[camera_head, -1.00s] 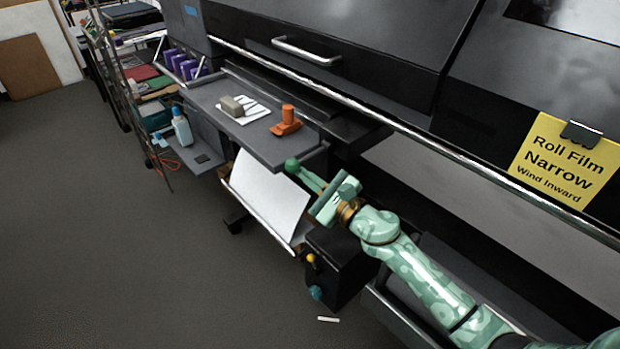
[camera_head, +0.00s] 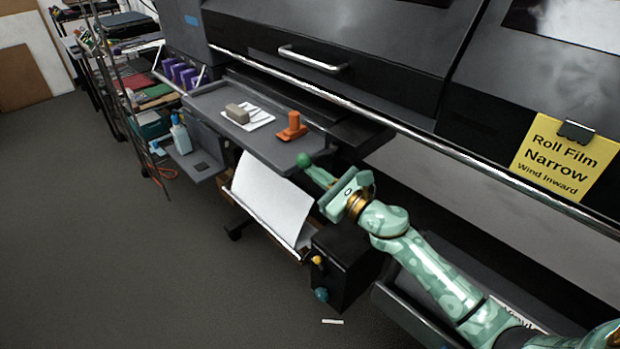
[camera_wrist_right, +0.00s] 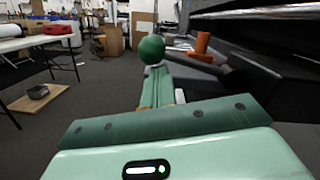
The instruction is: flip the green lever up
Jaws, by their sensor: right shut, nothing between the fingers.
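The green lever's round green knob (camera_head: 304,160) shows in the head view just below the front edge of the grey shelf. In the right wrist view the knob (camera_wrist_right: 151,48) stands at the far end of my fingers, with a dark stem (camera_wrist_right: 195,60) running right from it. My right gripper (camera_head: 313,171) is shut with nothing between its fingers. Its fingertips (camera_wrist_right: 155,72) are right under or against the knob; exact contact is hard to tell. My left gripper is not in view.
The grey shelf (camera_head: 215,103) carries an orange handle (camera_head: 291,126) and a grey block (camera_head: 237,114) on a white sheet. White film (camera_head: 270,197) hangs below. A black box (camera_head: 345,265) with yellow and blue knobs stands under my right arm. Open floor lies left.

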